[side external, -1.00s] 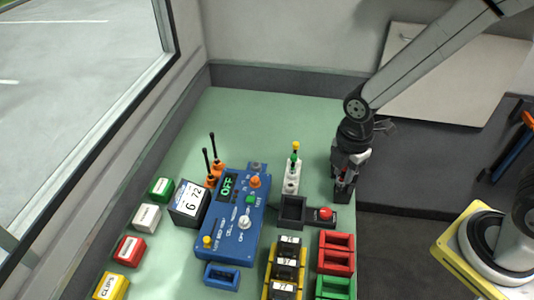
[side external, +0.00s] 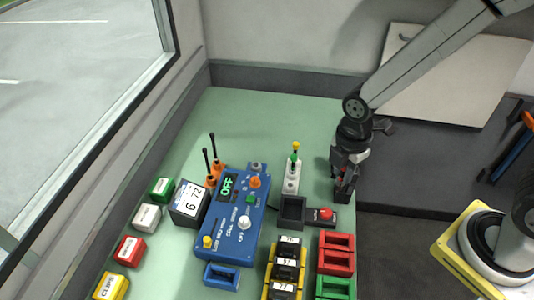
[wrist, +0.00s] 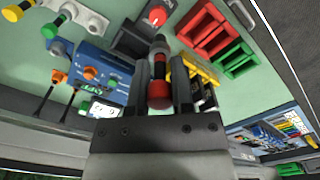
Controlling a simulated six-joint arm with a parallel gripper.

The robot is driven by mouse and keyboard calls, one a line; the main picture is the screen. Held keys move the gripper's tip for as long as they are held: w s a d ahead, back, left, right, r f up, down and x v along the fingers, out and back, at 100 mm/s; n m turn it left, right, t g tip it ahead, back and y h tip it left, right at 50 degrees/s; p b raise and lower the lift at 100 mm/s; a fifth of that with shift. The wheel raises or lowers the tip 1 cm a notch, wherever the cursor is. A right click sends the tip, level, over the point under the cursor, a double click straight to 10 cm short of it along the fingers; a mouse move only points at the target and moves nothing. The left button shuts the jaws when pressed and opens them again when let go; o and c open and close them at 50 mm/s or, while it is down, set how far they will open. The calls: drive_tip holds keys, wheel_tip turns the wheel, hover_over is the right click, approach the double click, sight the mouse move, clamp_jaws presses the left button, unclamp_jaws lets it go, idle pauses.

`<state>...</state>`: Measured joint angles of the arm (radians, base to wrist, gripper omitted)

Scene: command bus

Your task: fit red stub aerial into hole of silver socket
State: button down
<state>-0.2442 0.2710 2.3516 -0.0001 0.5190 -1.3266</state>
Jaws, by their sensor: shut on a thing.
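My gripper (side external: 344,188) is at the right edge of the green table, right of the white holder. In the wrist view my gripper (wrist: 160,82) is shut on the red stub aerial (wrist: 159,96), a short red cylinder with a black band and a grey end. The aerial lies lengthwise between the fingers. The silver socket (side external: 256,167) is on the far end of the blue unit (side external: 236,225), left of and well apart from my gripper. It seems to show as a grey round piece in the wrist view (wrist: 62,47); its hole is too small to make out.
The white holder (side external: 291,185) bears a yellow and a green aerial, standing between my gripper and the blue unit. A black box (side external: 291,212) and a red button (side external: 325,214) are near. Red trays (side external: 337,254) stand in front. The table's back is clear.

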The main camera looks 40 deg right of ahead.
drive_tip(key=w+a+f, duration=0.2)
drive_tip(key=w+a, duration=0.1)
drive_tip(key=w, duration=1)
hover_over(256, 168)
wheel_tip(256, 168, down, 4)
drive_tip(key=shift+w+d, duration=0.25)
drive_tip(key=shift+w, duration=0.15)
drive_tip(key=shift+f, duration=0.2)
drive_tip(key=shift+f, duration=2)
drive_tip(key=shift+f, duration=1.1)
